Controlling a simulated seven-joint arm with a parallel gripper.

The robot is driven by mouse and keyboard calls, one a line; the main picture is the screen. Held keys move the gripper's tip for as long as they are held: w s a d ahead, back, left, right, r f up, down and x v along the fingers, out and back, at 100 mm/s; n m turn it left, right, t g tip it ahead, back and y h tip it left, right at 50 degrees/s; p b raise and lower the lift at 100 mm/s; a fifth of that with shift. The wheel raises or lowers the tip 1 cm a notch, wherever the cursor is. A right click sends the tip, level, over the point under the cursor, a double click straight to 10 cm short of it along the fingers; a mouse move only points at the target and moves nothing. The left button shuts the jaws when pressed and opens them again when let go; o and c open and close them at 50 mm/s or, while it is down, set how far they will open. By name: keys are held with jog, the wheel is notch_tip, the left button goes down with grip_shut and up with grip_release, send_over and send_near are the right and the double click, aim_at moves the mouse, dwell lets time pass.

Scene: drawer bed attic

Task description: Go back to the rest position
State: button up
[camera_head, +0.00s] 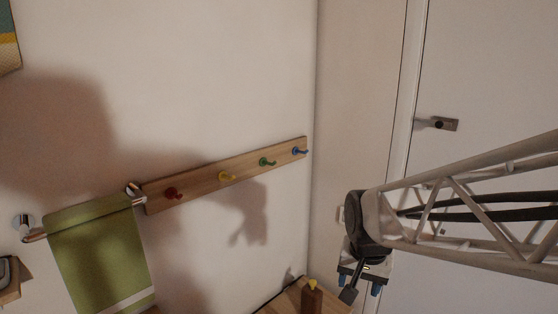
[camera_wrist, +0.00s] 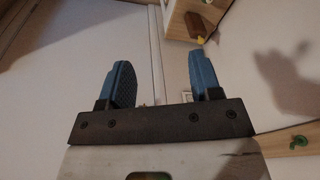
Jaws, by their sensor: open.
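My gripper (camera_head: 362,283) hangs at the end of my arm at the lower right of the head view, in front of the corner by the white door. In the wrist view my gripper (camera_wrist: 163,82) shows two blue fingers spread wide apart, with nothing between them. The fingers touch nothing that I can see.
A wooden rail (camera_head: 245,177) with coloured pegs is on the wall to the left. A green towel (camera_head: 98,258) hangs from a bar further left. A door handle (camera_head: 437,123) is behind.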

jog(key=s+d+r+n, duration=0.1)
jog(key=s+n, duration=0.1)
jog(key=s, duration=0.5)
jog(key=s+d+r+n, duration=0.1)
jog(key=s+r+n, duration=0.1)
jog(key=s, duration=0.5)
jog(key=shift+t, duration=0.3)
